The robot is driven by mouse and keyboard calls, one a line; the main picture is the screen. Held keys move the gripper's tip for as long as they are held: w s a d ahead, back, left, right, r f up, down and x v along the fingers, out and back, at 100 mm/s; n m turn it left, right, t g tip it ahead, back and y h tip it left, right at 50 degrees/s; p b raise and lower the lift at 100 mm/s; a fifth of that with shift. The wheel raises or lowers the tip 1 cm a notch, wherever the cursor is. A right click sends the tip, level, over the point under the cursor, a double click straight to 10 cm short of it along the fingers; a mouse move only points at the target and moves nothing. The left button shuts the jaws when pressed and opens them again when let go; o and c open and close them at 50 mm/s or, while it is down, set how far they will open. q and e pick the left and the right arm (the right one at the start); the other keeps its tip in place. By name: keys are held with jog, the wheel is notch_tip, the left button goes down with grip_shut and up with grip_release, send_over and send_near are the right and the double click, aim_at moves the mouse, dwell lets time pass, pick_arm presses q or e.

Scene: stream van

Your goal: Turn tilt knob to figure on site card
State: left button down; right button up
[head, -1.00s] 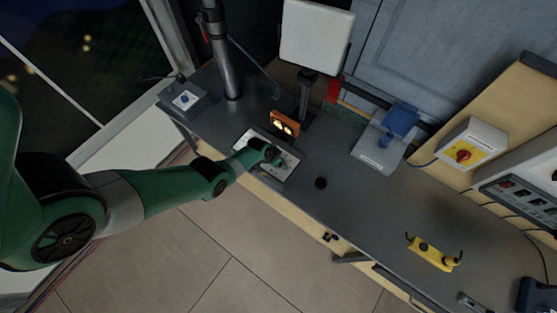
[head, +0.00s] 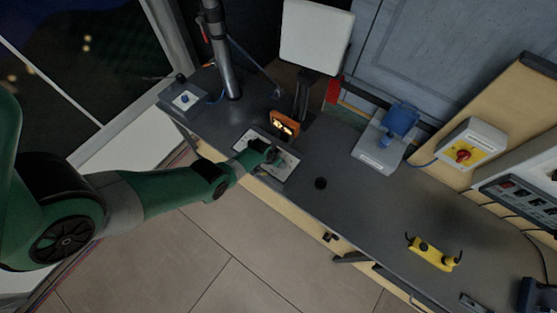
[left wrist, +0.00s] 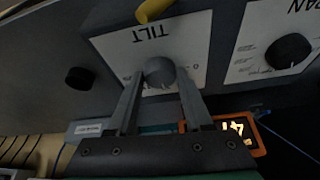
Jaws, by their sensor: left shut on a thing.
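The tilt knob (left wrist: 160,72) is a grey round knob on a white plate marked TILT, seen upside down in the left wrist view. My left gripper (left wrist: 161,78) is shut on it, one finger on each side. In the head view my left gripper (head: 268,155) is over the control panel (head: 286,168) and hides the knob. An orange-framed display (head: 285,123) stands behind the panel with lit digits. In the left wrist view the display (left wrist: 235,130) is upside down and partly cut off by my gripper, so I cannot read it surely. I cannot make out a site card. My right gripper is not in view.
A black pan knob (left wrist: 288,50) sits beside the tilt plate. A flat white panel (head: 316,36) on a post stands behind the display. A yellow controller (head: 434,253) lies farther right, with clear desk between.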

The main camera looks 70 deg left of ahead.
pick_arm(q)
jog(key=shift+d+n+y, duration=0.15)
jog(key=shift+n+y, duration=0.25)
jog(key=shift+n, duration=0.7)
jog(key=shift+w+f+n+g+b, duration=0.15)
jog(key=shift+n+g+b, duration=0.35)
jog(key=shift+n, duration=0.4)
jog(key=n+y+b, duration=0.1)
jog(key=n+b, duration=0.1)
jog(key=n, duration=0.1)
jog(key=shift+w+d+n+g, duration=0.1)
jog(key=shift+n+g, duration=0.2)
jog(key=shift+g, duration=0.1)
jog(key=shift+r+n+g+y, duration=0.2)
jog(key=shift+n+g+y, duration=0.15)
jog(key=shift+n, duration=0.55)
jog(key=shift+w+f+n+g, duration=0.15)
jog(key=shift+n+g, duration=0.3)
jog(key=shift+n, duration=0.45)
jog(key=shift+n+g+b, duration=0.3)
jog(key=shift+n+b, duration=0.5)
jog(key=shift+n, duration=0.3)
jog(key=shift+n+g+b, duration=0.4)
jog(key=shift+n+b, duration=0.35)
jog(key=shift+n, duration=0.15)
